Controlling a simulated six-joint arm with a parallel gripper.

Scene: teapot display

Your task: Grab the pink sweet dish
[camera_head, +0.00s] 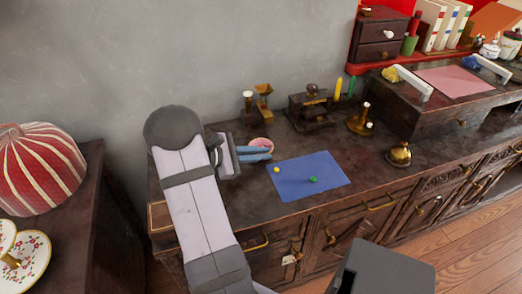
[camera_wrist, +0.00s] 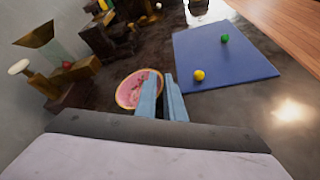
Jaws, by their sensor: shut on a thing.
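The pink sweet dish (camera_head: 262,143) is a small round dish with a pale rim, on the dark sideboard top behind the gripper's fingers. In the wrist view the pink dish (camera_wrist: 131,88) has a gold-coloured rim and a pink, patterned inside. My gripper (camera_head: 268,153) has its two blue fingers close together at the near edge of the dish. In the wrist view my gripper (camera_wrist: 162,82) covers the right side of the dish, with the rim running in at the fingers. It is shut on the dish's edge. The dish's underside is hidden.
A blue mat (camera_head: 318,186) with a yellow ball (camera_head: 277,170) and a green ball (camera_head: 313,179) lies right of the dish. A dark ornate machine (camera_head: 312,108) and a brass candlestick (camera_head: 360,122) stand farther right. A golden bell (camera_head: 399,155) stands near the front edge.

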